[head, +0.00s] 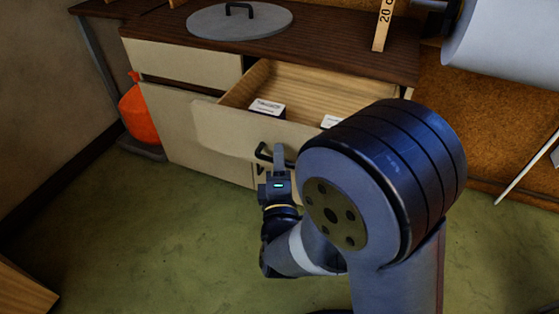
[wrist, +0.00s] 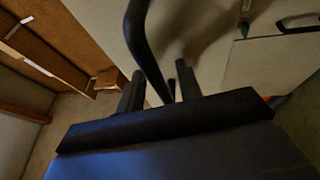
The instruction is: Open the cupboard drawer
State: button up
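The cupboard drawer (head: 300,92) is pulled well out, with its wooden inside showing. Its cream front carries a black bar handle (head: 263,153), which also shows close up in the wrist view (wrist: 146,45). My gripper (head: 279,158) is at this handle, low in front of the drawer. In the wrist view my gripper's two fingers (wrist: 160,90) stand apart, with the handle's bar running between them. Narrow gaps seem to show on both sides of the bar. My arm hides the right part of the drawer front.
Two small labelled boxes (head: 267,108) (head: 331,122) lie in the drawer. A grey round lid (head: 240,20) sits on the dark cupboard top (head: 340,55). An orange bag (head: 138,115) stands left of the cupboard. The green floor (head: 150,220) at left front is clear.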

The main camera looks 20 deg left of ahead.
jog(key=p+v, duration=0.1)
jog(key=v, duration=0.9)
jog(key=shift+s, duration=0.35)
jog(key=shift+w+d, duration=0.1)
jog(key=shift+w, duration=0.05)
jog(key=b+x, duration=0.1)
jog(key=x, duration=0.9)
jog(key=shift+w, duration=0.35)
jog(key=shift+s, duration=0.15)
